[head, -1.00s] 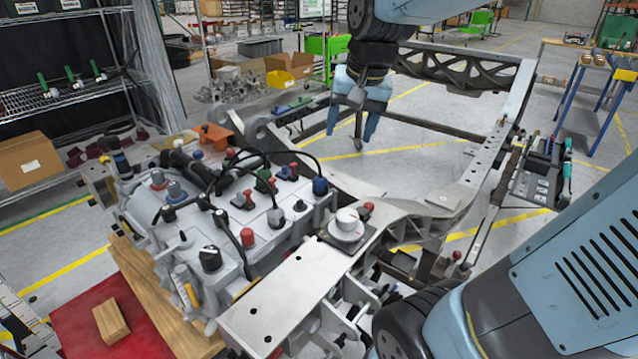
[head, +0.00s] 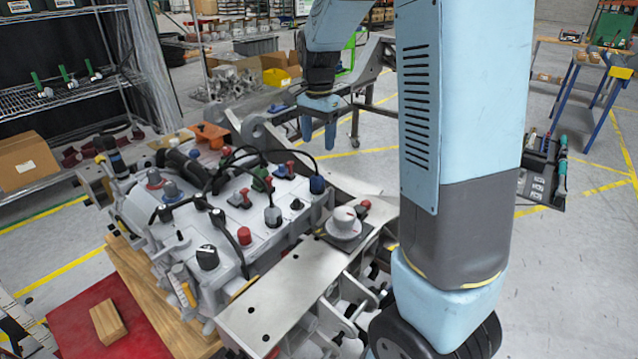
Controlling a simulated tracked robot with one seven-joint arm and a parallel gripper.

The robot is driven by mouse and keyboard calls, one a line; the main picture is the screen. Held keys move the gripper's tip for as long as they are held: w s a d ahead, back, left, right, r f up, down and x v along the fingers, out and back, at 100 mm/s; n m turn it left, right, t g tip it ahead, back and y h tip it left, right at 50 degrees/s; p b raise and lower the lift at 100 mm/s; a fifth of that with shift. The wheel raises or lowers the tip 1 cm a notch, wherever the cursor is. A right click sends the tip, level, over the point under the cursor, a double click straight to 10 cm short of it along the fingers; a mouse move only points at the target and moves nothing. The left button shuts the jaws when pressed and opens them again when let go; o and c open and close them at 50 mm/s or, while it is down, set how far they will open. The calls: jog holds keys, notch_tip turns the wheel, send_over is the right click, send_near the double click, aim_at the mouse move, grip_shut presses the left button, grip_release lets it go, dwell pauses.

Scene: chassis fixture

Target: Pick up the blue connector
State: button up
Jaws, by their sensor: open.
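A blue connector (head: 317,184) stands upright at the far right corner of the grey panel, with a black cable arching towards it. My gripper (head: 318,128) points down with its two light-blue fingers apart and nothing between them. In the picture it is just above the blue connector. It appears to be higher and farther back, over the chassis frame, and is not touching it. A second bluish connector (head: 172,190) with a grey base stands on the left part of the panel.
Red, green and black connectors and looping cables crowd the panel (head: 195,268). A white round knob (head: 343,222) stands right of it. My arm hides much of the chassis. Behind are an orange bracket (head: 209,135) and a small blue item (head: 277,108).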

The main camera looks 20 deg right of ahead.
aim_at(317, 175)
notch_tip(317, 175, down, 14)
jog(key=shift+a+r, duration=0.15)
jog(key=shift+r, duration=0.05)
dwell(0.5)
grip_shut()
dwell(0.5)
